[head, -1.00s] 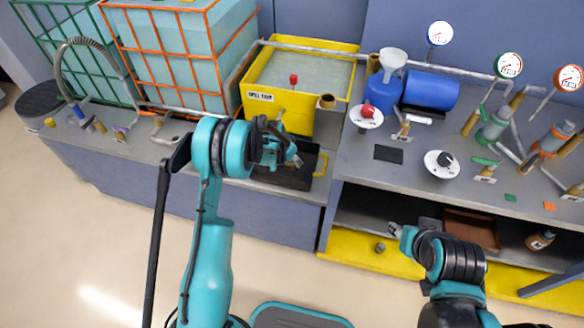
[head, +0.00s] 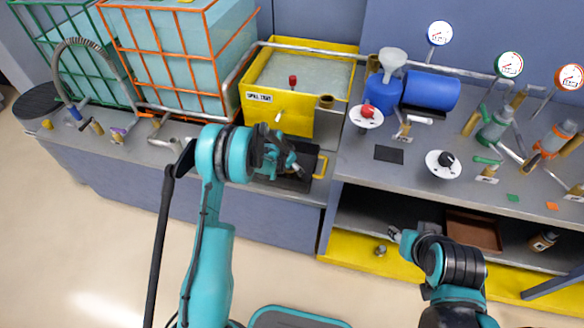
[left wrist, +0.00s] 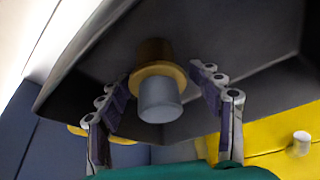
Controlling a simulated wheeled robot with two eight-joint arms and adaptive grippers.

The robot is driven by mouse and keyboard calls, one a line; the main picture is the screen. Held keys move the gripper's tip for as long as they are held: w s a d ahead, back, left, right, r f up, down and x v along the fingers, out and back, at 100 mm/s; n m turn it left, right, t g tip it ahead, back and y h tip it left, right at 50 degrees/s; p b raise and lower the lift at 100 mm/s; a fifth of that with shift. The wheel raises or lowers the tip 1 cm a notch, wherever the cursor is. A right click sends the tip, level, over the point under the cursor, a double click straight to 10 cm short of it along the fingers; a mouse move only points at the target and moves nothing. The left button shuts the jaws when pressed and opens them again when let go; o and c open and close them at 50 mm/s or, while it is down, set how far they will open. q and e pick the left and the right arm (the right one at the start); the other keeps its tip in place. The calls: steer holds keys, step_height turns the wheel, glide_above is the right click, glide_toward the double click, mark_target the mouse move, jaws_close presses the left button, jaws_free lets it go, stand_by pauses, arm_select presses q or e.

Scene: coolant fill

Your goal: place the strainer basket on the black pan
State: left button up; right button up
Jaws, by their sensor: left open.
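The black pan (head: 296,185) sits on the left bench in front of the yellow spill tray. In the left wrist view the dark pan (left wrist: 245,60) fills much of the picture. A small grey cylinder with a brass flange, which looks like the strainer basket (left wrist: 160,100), is between the fingers of my left gripper (left wrist: 165,90). The fingers are open, with a gap on each side of it. I cannot tell whether it touches the pan. In the head view my left gripper (head: 294,167) is over the pan and hides the basket. My right gripper (head: 394,234) is near the lower shelf, its fingers too small to read.
The yellow spill tray (head: 272,112) stands right behind the pan. A yellow handle (head: 320,167) is at the pan's right side. The blue bottle with a funnel (head: 392,60) and a red-knobbed valve (head: 367,111) stand to the right. A brown tray (head: 472,232) lies on the lower shelf.

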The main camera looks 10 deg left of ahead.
arm_select(q)
steer(key=shift+r, duration=0.1)
steer(key=shift+r+p, duration=0.3)
steer(key=s+r+n+p, duration=0.1)
steer(key=s+r, duration=0.4)
steer(key=r, duration=0.4)
steer(key=s+r+n+t+y+p, duration=0.1)
steer(key=s+r+p, duration=0.1)
steer(key=s+r, duration=0.5)
steer(key=s+r+p, duration=0.1)
steer(key=s+r, duration=0.3)
steer(key=r, duration=0.8)
steer(key=s+r+n+t, duration=0.1)
steer(key=s, duration=0.8)
steer(key=s+r+n+t+y, duration=0.1)
steer(key=s+r+n, duration=0.1)
steer(key=s, duration=0.7)
steer(key=shift+s+a+r+n, duration=0.3)
steer(key=shift+s+a, duration=0.05)
steer(key=shift+a, duration=0.05)
